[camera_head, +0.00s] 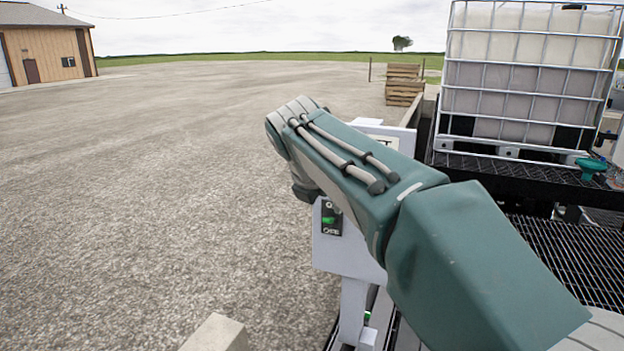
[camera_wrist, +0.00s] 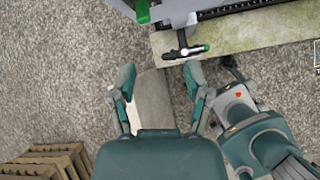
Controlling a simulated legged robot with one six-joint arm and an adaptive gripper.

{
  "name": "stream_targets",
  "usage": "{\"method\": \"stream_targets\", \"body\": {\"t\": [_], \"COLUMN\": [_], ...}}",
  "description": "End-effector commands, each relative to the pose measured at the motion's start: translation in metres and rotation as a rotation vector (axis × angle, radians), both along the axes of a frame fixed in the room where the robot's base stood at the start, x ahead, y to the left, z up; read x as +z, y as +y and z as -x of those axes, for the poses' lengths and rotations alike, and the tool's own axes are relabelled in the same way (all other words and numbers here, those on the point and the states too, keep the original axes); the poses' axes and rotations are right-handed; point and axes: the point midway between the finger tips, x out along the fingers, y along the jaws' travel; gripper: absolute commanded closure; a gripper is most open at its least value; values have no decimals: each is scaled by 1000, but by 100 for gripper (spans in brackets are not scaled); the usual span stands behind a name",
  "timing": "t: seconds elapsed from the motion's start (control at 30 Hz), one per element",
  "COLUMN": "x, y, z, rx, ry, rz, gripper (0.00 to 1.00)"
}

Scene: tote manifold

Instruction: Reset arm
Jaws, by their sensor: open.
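My arm (camera_head: 400,210) stretches across the middle of the head view, and its far end points left over the gravel. My gripper (camera_wrist: 160,80) shows in the wrist view with its two fingers spread apart. The gripper is open, with nothing between the fingertips. Below it lie gravel and a pale concrete block or slab edge. In the head view the fingers are hidden behind the arm.
A caged liquid tote (camera_head: 530,75) stands on a black grated platform at right. A white panel (camera_head: 340,255) with a green switch is just behind my arm. A dark handle with a green end (camera_wrist: 186,50) lies ahead of the fingers. Wooden pallets (camera_head: 404,84) stand farther back. Open gravel fills the left.

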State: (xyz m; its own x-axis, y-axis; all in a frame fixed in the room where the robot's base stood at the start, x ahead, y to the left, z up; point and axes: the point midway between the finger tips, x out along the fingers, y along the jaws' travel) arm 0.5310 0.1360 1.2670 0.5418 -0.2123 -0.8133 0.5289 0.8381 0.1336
Motion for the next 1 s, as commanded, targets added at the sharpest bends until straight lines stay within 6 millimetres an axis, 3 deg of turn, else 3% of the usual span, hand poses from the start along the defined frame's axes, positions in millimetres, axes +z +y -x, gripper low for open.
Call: {"method": "stream_targets", "body": {"t": [0.03, 0.2, 0.5, 0.8, 1.0], "x": [0, -14, -57, -122, -157], "y": [-15, -54, -102, -129, -133], "z": [14, 62, 152, 241, 275], "rx": [-93, -445, -1103, -1800, -2118], "ry": [-17, -62, -137, -209, -239], "rz": [-71, -337, -782, -1194, -1362], "gripper": [37, 37, 37, 37, 37]}}
